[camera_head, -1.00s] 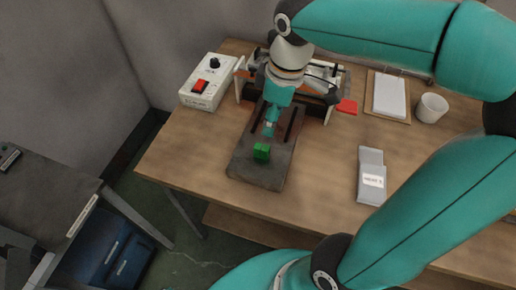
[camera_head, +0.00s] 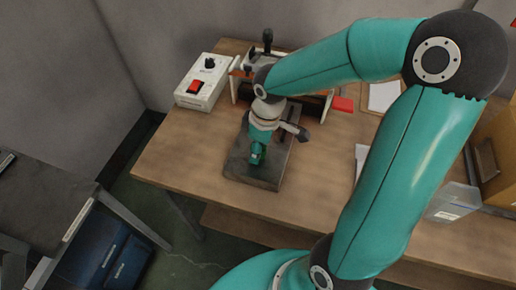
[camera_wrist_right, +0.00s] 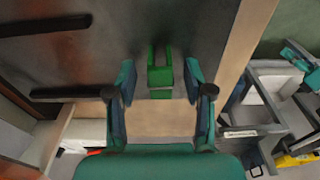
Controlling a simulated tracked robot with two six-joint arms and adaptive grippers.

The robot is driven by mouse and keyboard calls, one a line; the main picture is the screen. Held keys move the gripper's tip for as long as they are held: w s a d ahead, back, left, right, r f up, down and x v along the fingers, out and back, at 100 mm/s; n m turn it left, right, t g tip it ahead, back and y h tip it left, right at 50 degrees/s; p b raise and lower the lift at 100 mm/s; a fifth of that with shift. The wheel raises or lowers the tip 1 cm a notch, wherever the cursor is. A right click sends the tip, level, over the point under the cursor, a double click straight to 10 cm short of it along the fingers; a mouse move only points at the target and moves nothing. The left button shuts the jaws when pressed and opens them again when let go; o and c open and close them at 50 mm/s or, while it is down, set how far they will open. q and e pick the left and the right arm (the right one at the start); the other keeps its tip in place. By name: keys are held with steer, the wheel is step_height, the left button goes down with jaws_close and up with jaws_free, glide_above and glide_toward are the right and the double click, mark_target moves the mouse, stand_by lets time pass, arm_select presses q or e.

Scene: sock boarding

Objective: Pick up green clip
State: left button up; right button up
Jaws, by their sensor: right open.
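The green clip (camera_wrist_right: 160,74) is in the right wrist view, on a dark grey plate (camera_wrist_right: 75,65) near the plate's edge. My right gripper (camera_head: 257,157) is over the front part of the plate in the head view. In the wrist view its two teal fingers stand apart, one on each side of the clip, with gaps between. Whether they are at the clip's height I cannot tell. In the head view the gripper mostly hides the clip. My left gripper is not in view.
A white control box (camera_head: 202,82) with a red switch stands left of the plate on the wooden table (camera_head: 180,150). A frame with a red tab (camera_head: 343,104) stands behind the plate. A grey bin (camera_head: 452,203) is at the right. The table left of the plate is clear.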

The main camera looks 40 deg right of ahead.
steer(key=shift+f, duration=0.3)
steer(key=c, duration=0.9)
steer(key=shift+o, duration=0.2)
steer(key=shift+r, duration=0.1)
